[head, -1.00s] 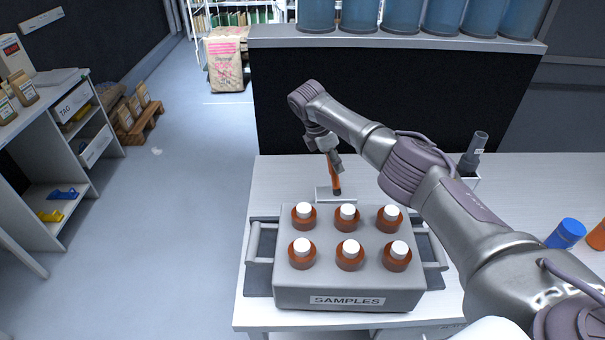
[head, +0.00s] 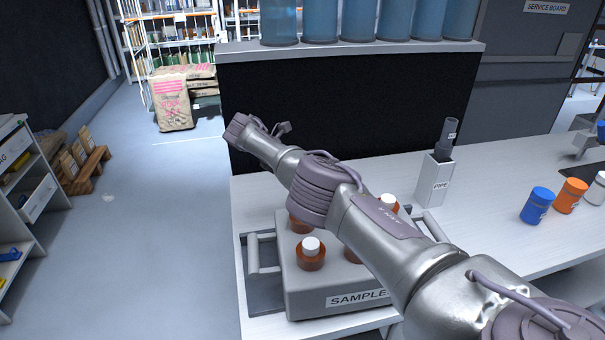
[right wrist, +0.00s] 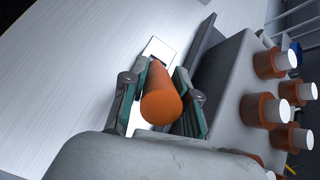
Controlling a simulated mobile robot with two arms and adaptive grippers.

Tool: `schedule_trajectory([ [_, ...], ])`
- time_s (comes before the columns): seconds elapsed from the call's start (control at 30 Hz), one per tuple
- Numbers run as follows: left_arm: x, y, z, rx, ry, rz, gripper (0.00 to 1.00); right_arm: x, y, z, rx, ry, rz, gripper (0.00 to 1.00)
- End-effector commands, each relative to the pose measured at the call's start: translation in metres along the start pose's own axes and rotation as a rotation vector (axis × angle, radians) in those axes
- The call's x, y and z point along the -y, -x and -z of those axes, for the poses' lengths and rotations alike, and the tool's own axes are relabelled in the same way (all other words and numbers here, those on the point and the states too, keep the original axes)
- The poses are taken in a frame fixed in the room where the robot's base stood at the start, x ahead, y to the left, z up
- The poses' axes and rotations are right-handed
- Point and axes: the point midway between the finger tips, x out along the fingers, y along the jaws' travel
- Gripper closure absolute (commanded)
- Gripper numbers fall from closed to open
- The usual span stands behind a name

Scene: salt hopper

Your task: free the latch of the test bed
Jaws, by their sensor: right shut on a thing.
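My right gripper (right wrist: 161,98) is shut on an orange rod-like thing (right wrist: 160,106), which stands between its two pads in the right wrist view. A pale plate (right wrist: 158,50) shows on the table behind the rod; I cannot tell whether they touch. In the head view my right arm reaches across from the right and hides most of the gripper and the rod. I cannot make out a test bed or a latch. My left gripper is not in view.
A grey SAMPLES crate (head: 300,300) with brown, white-capped bottles stands under my arm. To its right are a holder (head: 433,182) marked PIPE, a blue jar (head: 537,205) and an orange jar (head: 570,195). A dark panel with blue containers (head: 320,22) stands behind.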

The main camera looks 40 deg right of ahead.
Motion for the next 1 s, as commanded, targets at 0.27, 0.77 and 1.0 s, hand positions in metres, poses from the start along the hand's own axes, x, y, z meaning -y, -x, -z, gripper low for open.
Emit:
schedule_trajectory([
  [0.27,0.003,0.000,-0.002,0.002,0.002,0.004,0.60,0.000,0.000,0.005,-0.009,0.007,-0.001,0.68],
  [0.77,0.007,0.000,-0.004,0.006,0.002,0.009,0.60,0.001,0.003,-0.002,-0.004,0.001,0.000,0.45],
  [1.0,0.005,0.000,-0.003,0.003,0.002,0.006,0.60,0.007,0.031,-0.030,-0.005,0.000,-0.004,0.45],
])
